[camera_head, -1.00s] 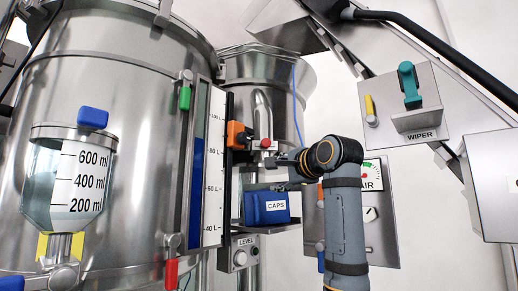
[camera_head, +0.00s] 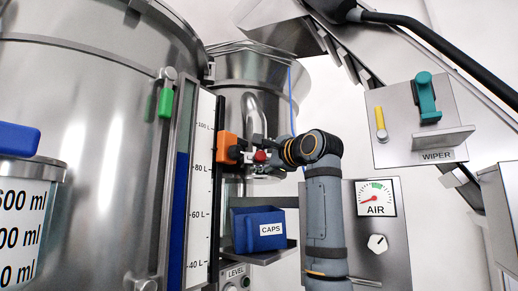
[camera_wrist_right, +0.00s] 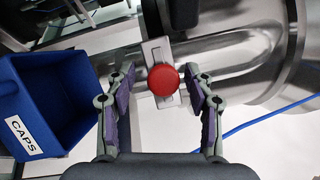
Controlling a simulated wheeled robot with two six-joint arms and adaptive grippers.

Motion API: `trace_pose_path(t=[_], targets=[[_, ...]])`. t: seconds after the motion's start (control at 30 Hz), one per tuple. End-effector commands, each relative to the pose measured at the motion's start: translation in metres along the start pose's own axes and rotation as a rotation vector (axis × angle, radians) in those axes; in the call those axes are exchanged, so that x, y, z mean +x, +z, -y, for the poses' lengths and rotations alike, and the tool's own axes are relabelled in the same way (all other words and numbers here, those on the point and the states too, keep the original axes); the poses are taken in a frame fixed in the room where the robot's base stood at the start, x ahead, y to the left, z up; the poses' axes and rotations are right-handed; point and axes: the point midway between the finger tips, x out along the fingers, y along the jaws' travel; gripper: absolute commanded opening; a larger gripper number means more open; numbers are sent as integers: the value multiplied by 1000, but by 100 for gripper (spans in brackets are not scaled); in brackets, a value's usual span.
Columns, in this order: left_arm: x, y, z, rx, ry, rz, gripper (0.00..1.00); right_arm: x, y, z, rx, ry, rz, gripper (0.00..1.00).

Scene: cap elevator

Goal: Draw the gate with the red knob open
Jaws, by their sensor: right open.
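The red knob (camera_head: 260,156) sits on a small metal gate piece at the pipe outlet, right of the level scale. In the right wrist view the round red knob (camera_wrist_right: 163,80) lies in front of its light metal gate plate (camera_wrist_right: 157,50). My right gripper (camera_head: 274,153) is beside the knob. In the wrist view its two fingers (camera_wrist_right: 162,88) are open, one on either side of the knob, with gaps visible. Whether either fingertip touches the gate piece is unclear. My left gripper is not in view.
A blue CAPS bin (camera_head: 258,230) stands on a shelf below the gate; it also shows at left in the wrist view (camera_wrist_right: 45,110). An orange block (camera_head: 227,147) is left of the knob. The AIR panel (camera_head: 385,225) and WIPER box (camera_head: 415,125) are to the right.

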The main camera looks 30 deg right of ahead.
Motion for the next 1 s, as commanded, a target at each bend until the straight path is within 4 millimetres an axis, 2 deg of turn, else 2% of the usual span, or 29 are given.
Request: trace_pose_path(t=[0.07,0.17,0.4,0.53,0.8,0.93,0.97,1.0], targets=[[-7,-15,1,-1,0,-22,40,8,0,2,0,0,0,54],[-8,-18,1,-1,0,-26,40,12,0,1,0,-1,0,54],[-7,5,0,0,0,9,40,12,0,-1,0,-1,0,52],[-7,12,0,1,0,19,40,12,0,-1,0,-1,0,35],[-7,3,0,0,0,6,40,12,0,0,0,-2,0,0],[-7,-1,0,0,0,-1,40,12,0,0,0,-2,0,0],[-7,-2,0,0,0,-2,40,12,0,0,0,-2,0,36],[-7,-2,0,0,0,-2,40,12,0,0,0,-2,0,41]])
